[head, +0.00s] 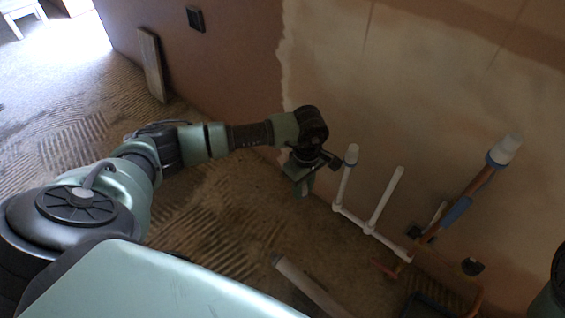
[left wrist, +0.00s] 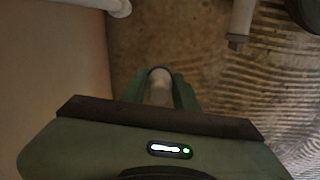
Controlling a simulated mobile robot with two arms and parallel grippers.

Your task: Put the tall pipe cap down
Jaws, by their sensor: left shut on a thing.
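My left gripper (head: 303,190) is low in front of the wall, to the left of the white pipes. In the left wrist view the left gripper (left wrist: 160,92) is shut on the tall pipe cap (left wrist: 160,88), a pale, rounded piece between the green fingers. The fingers and gripper body hide much of the cap. The ribbed floor shows beyond it, and I see no surface touching it. My right gripper is not in view.
White upright pipes (head: 384,200) stand by the plastered wall (head: 420,90), right of the gripper. A larger white cap (head: 505,150) tops a pipe farther right. A loose pale pipe (head: 308,285) is near the bottom. Open brown floor (head: 215,215) lies left.

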